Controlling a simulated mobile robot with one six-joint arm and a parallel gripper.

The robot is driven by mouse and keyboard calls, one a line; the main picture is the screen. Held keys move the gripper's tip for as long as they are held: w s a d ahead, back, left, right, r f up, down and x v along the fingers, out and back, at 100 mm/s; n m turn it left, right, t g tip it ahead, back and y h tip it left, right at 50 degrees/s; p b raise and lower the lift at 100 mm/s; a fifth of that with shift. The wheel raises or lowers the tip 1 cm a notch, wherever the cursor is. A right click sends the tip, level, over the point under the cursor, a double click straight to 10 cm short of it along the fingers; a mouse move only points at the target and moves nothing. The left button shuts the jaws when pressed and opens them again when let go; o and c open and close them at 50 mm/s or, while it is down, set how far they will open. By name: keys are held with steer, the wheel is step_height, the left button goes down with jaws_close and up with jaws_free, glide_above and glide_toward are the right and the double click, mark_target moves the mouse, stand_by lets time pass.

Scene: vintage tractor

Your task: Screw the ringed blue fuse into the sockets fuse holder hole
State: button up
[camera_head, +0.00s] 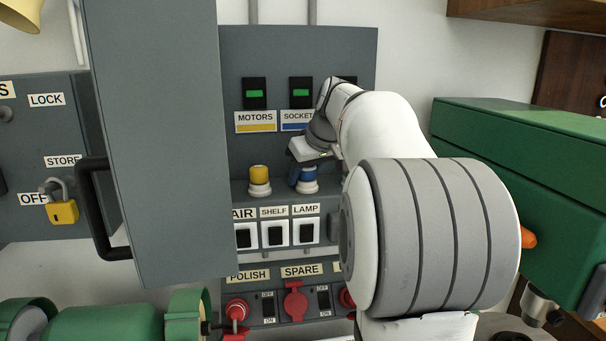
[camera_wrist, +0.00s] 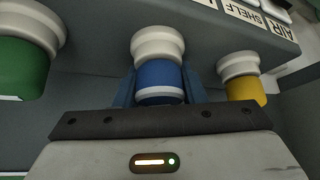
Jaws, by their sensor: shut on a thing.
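The blue fuse (camera_wrist: 160,78) has a pale ring around it near my gripper's palm. My gripper (camera_wrist: 158,88) is shut on it, with a blue finger on each side. The white fuse holder (camera_wrist: 158,44) meets the fuse's far end, with no gap visible; how deep the fuse sits is hidden. In the head view the blue fuse (camera_head: 305,174) stands upright on its white holder (camera_head: 307,187), under the blue-striped SOCKETS label (camera_head: 297,121). My gripper (camera_head: 303,168) comes down on it from above, partly hidden by my arm.
A yellow fuse (camera_head: 260,173) stands in the neighbouring holder under MOTORS. A green fuse (camera_wrist: 22,68) stands on the other side in the wrist view. The open grey cabinet door (camera_head: 158,130) is at left. A green box (camera_head: 530,160) is at right.

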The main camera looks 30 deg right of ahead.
steer(key=shift+f+m+h, duration=0.25)
steer(key=shift+m+h, duration=0.05)
steer(key=shift+m, duration=0.3)
steer(key=o, duration=0.4)
steer(key=shift+o, duration=1.3)
steer(key=shift+s+d+r, duration=0.1)
steer(key=shift+s+r, duration=0.05)
steer(key=shift+s, duration=0.1)
steer(key=shift+o, duration=0.8)
steer(key=shift+w, duration=0.15)
steer(key=shift+r, duration=0.1)
steer(key=v, duration=1.1)
steer(key=shift+s+r, duration=0.25)
steer(key=shift+r, duration=0.1)
